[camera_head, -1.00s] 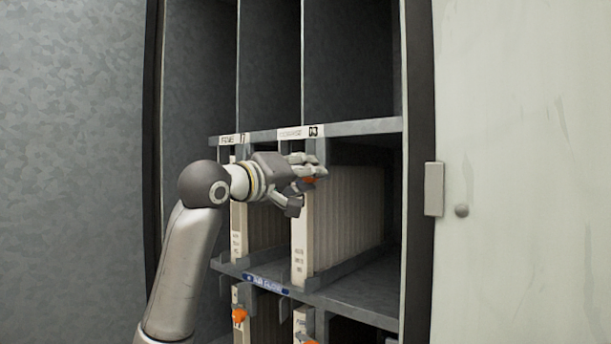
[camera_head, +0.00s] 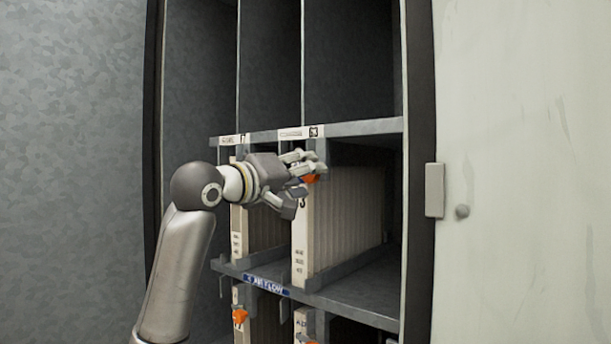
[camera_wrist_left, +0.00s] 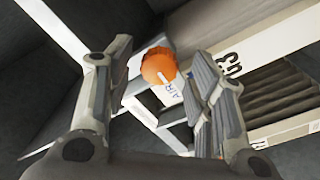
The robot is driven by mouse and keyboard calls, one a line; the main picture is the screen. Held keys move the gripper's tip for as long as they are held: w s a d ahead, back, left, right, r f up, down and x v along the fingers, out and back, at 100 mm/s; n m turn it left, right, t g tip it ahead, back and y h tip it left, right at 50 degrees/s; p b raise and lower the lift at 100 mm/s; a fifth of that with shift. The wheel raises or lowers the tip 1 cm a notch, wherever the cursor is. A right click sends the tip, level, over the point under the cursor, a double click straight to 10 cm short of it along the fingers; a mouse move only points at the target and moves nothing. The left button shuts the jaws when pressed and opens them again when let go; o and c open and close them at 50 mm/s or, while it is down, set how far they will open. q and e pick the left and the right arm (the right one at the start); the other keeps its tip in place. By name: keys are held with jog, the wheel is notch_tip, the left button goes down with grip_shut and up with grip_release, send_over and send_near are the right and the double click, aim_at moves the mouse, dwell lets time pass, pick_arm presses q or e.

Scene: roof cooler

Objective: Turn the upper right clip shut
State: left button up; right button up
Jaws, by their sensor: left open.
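The upper right clip (camera_head: 310,178) is a small orange knob at the top of the right filter (camera_head: 303,240) in the upper compartment. In the head view it is partly hidden by my left gripper (camera_head: 300,180). In the left wrist view the orange clip (camera_wrist_left: 158,65) shows as a round knob with a pale slot line, ahead of and between the two fingers of my left gripper (camera_wrist_left: 165,90). The fingers are open and apart from each other, with the clip beyond them; I cannot tell whether they touch it. My right gripper is not in view.
A grey shelf rail with labels (camera_head: 290,133) runs just above the clip. A lower shelf with a blue airflow label (camera_head: 266,285) lies below. Another orange clip (camera_head: 239,315) shows lower left. The cabinet door (camera_head: 520,180) stands at the right.

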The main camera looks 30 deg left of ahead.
pick_arm(q)
jog(key=s, duration=1.1)
jog(key=shift+a+f, duration=0.3)
jog(key=shift+a, duration=0.15)
jog(key=shift+w, duration=0.1)
